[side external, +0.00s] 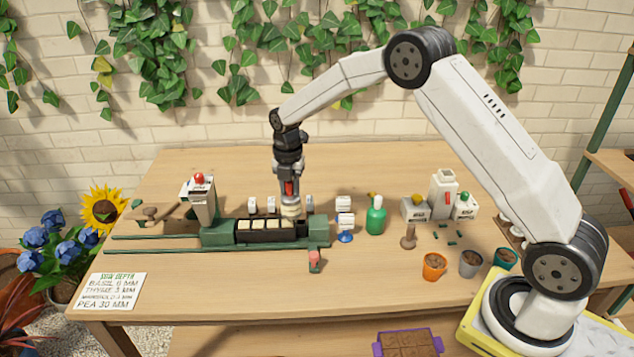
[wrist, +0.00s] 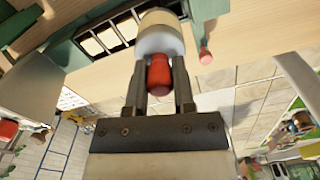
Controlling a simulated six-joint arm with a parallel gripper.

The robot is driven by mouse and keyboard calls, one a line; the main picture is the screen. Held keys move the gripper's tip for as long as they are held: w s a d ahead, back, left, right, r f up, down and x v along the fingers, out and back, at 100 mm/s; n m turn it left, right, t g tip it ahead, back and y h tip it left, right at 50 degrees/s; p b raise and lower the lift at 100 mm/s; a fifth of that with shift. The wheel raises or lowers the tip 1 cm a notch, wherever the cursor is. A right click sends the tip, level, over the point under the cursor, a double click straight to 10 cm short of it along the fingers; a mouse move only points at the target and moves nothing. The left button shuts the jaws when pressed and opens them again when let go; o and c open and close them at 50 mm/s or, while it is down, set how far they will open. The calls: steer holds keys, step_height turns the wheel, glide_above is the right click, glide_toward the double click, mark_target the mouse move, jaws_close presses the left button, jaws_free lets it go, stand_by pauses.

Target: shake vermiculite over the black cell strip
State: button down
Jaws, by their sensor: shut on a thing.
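My gripper (side external: 289,190) is shut on the red handle of a cream and white shaker (side external: 291,210). In the wrist view, the gripper (wrist: 160,80) has a finger on each side of the red handle, with the shaker (wrist: 161,38) beyond the fingertips. The black cell strip (side external: 270,237) lies in a green holder on the table, and its cells look pale on top. The shaker is over or beside the strip's right end. In the wrist view, the strip (wrist: 91,47) is left of the shaker. I cannot tell whether any grains are falling.
A green bottle (side external: 375,215), a blue-based stand (side external: 345,232) and several small pots stand to the right. A depth card (side external: 110,290) lies front left. The front middle table is clear.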

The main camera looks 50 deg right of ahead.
steer(key=shift+w+a, duration=0.85)
steer(key=shift+s+d, duration=0.85)
steer(key=shift+w+a, duration=0.85)
steer(key=shift+s+d, duration=0.85)
steer(key=shift+r, duration=0.1)
steer(key=shift+r, duration=2.45)
